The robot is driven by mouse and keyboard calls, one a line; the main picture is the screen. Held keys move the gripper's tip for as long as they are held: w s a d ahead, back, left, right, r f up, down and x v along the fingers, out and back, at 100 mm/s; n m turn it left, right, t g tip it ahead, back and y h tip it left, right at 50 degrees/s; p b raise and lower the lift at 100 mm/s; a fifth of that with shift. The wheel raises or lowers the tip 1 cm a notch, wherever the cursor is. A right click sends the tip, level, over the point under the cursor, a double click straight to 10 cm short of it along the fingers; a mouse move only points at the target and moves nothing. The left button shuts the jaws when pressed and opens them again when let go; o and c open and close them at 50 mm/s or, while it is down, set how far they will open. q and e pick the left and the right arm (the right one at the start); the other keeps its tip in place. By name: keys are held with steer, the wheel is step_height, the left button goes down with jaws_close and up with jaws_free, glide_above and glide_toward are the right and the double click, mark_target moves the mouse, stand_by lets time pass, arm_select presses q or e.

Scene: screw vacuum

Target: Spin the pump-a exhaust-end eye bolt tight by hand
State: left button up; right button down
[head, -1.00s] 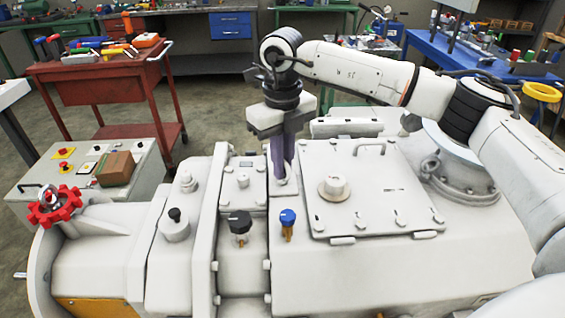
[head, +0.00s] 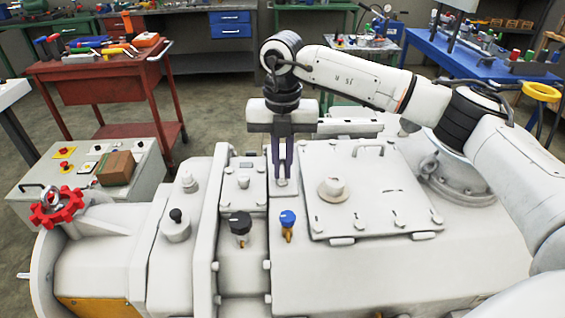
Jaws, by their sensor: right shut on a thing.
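My right gripper (head: 282,178) points straight down at the top of the white pump housing (head: 390,275), behind the blue-capped fitting. Its two dark fingers are shut on a small pale piece, the eye bolt (head: 282,170), which shows only as a sliver between them. The fingers hide most of the bolt, and I cannot tell how far its base is seated on the housing. My left gripper is not in view.
A black knob (head: 240,224) and a blue-capped fitting (head: 287,220) stand in front of the gripper. A bolted cover plate (head: 370,205) with a round cap lies to the right. A red handwheel (head: 55,208) is at far left.

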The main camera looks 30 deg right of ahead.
mark_target(283, 159)
steer(key=m+p, duration=0.1)
steer(key=m, duration=0.4)
steer(key=shift+r+m, duration=0.1)
steer(key=shift+m, duration=0.2)
steer(key=m+p, duration=0.1)
steer(key=m, duration=0.3)
steer(key=m+p, duration=0.1)
steer(key=m, duration=0.3)
steer(key=shift+w+r, duration=0.1)
steer(key=shift+m+p, duration=0.35)
steer(key=shift+m, duration=1.25)
steer(key=shift+w, duration=0.1)
steer(key=c, duration=2.1)
jaws_free()
steer(key=shift+o, duration=1.3)
step_height(283, 159, up, 10)
steer(key=shift+r+b, duration=0.1)
steer(key=shift+b, duration=0.4)
